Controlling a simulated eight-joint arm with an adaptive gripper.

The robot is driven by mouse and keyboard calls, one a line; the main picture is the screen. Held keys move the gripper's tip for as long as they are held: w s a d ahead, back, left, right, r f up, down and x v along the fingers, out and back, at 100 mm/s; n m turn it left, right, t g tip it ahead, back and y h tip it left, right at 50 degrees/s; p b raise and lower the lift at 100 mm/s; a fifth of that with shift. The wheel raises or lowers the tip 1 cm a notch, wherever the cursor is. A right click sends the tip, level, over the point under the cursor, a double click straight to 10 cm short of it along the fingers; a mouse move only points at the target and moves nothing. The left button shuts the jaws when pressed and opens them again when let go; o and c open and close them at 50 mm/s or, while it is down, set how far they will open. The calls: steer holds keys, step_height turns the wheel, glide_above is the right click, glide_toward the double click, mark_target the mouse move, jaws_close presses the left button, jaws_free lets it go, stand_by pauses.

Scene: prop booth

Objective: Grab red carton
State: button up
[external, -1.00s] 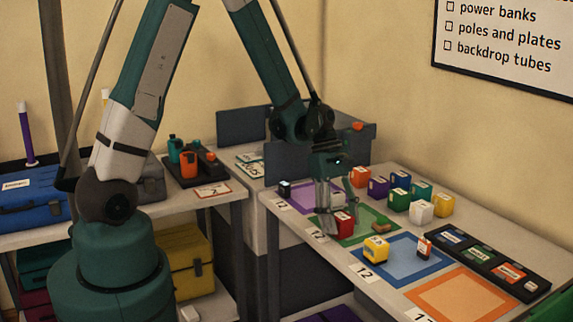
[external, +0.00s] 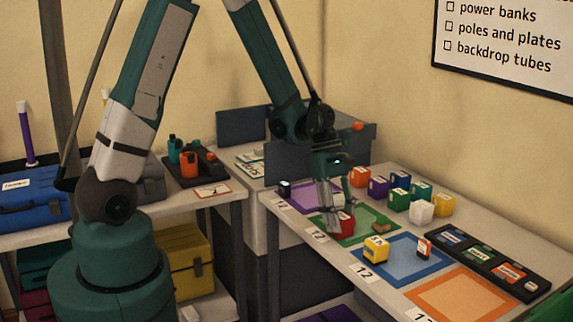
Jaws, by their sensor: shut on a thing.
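The red carton (external: 346,224) is a small red box with a pale label, at the left part of the green-bordered mat (external: 385,231) on the right-hand table. My gripper (external: 339,221) points down over it from above, and its fingers are shut on the carton. The fingers hide part of the carton. I cannot tell whether it is touching the mat or slightly raised.
A black tray (external: 490,262) lies right. The orange mat (external: 465,300) is bare.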

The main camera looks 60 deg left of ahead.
mark_target(342, 216)
steer(key=shift+r+p, duration=0.8)
steer(key=shift+r, duration=4.2)
